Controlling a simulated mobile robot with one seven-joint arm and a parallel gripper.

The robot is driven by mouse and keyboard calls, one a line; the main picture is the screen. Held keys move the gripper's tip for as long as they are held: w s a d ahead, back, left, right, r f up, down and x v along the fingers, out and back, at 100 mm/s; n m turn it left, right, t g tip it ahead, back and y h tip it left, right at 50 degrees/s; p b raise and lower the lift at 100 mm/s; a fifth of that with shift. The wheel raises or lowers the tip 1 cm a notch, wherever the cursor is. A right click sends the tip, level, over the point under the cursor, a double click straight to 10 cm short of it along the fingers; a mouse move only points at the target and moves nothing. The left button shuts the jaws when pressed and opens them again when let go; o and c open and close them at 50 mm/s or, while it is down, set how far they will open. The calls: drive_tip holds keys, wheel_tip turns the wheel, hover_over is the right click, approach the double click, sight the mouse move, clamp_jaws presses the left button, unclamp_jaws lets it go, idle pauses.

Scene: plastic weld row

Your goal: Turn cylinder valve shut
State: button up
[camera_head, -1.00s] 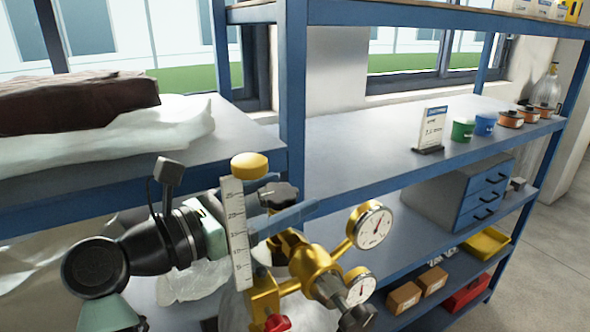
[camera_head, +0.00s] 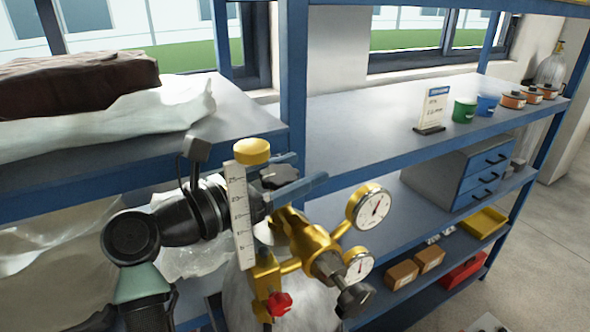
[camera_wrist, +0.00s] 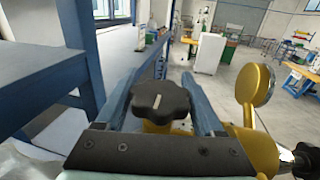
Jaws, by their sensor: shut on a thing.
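The cylinder valve knob (camera_head: 280,176) is black and lobed, on top of the brass regulator (camera_head: 312,242). In the wrist view the knob (camera_wrist: 160,98) shows a pale line on its top, tilted slightly from the picture's vertical. My gripper (camera_head: 298,172) is shut on the knob, with one blue finger on each side; its fingers also show in the wrist view (camera_wrist: 160,92). The grey cylinder (camera_head: 238,298) stands below, partly hidden by the regulator and my arm. Two round gauges (camera_head: 368,206) sit at the right. A clear flow tube (camera_head: 240,215) with a yellow cap stands in front of my wrist.
A blue-framed shelf (camera_head: 350,165) stands close behind, its post just beyond the knob. It holds a sign card (camera_head: 434,108), cups, spools and a drawer unit (camera_head: 465,175). Wrapped material (camera_head: 80,85) lies at the left. Open floor (camera_head: 545,240) lies at the right.

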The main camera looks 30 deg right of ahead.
drive_tip(key=shift+f+g+b, duration=0.15)
drive_tip(key=shift+g+b, duration=0.15)
drive_tip(key=shift+b, duration=0.45)
drive_tip(key=shift+c, duration=0.3)
drive_tip(key=shift+s+f+m+g+b, duration=0.1)
drive_tip(key=shift+m+g+b, duration=0.2)
drive_tip(key=shift+m+b, duration=0.15)
drive_tip(key=m+g+b, duration=0.1)
drive_tip(key=b, duration=0.1)
drive_tip(key=m+g+b, duration=0.1)
drive_tip(key=b, duration=0.1)
drive_tip(key=shift+s+f+g+b, duration=0.1)
drive_tip(key=shift+s+g+b, duration=0.1)
drive_tip(key=shift+g+b, duration=0.15)
drive_tip(key=g, duration=0.1)
drive_tip(key=m+g+b, duration=0.2)
drive_tip(key=g, duration=0.1)
drive_tip(key=shift+s+r, duration=0.3)
drive_tip(key=shift+r, duration=0.05)
drive_tip(key=shift+s+r+m+g+y+b, duration=0.15)
drive_tip(key=shift+m+g+y, duration=0.1)
drive_tip(key=shift+m+g, duration=0.4)
drive_tip(key=shift+s+m+g+y+b, duration=0.15)
drive_tip(key=shift+m+g+y, duration=0.2)
drive_tip(key=shift+g, duration=0.45)
drive_tip(key=shift+a+m+g, duration=0.1)
drive_tip(key=shift+m+g, duration=0.25)
drive_tip(key=shift+g, duration=0.05)
drive_tip(key=o, duration=1.4)
drive_tip(key=shift+c, duration=0.2)
